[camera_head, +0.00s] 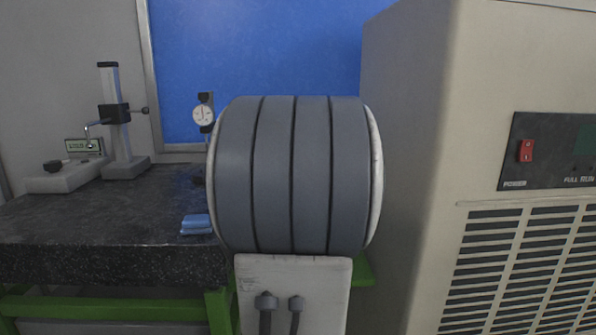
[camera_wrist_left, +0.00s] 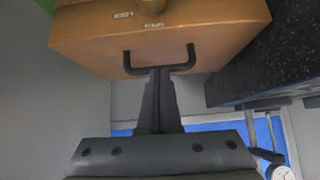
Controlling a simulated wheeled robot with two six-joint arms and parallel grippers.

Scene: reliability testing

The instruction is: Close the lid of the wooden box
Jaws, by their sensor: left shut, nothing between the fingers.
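A wooden box (camera_wrist_left: 90,45) fills the top of the left wrist view, cut off by the upper edge. A black U-shaped handle (camera_wrist_left: 190,58) is on the wooden face, with small pale labels and a round brass-coloured part (camera_wrist_left: 151,5) beyond it. My left gripper (camera_wrist_left: 158,73) is shut and empty, with its fingertips right at the bar of the handle. I cannot tell whether they touch it. The lid's position cannot be made out. The head view shows neither the box nor my grippers.
A beige machine (camera_head: 410,150) stands on the right. The granite slab also shows close beside the box in the wrist view (camera_wrist_left: 270,65).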

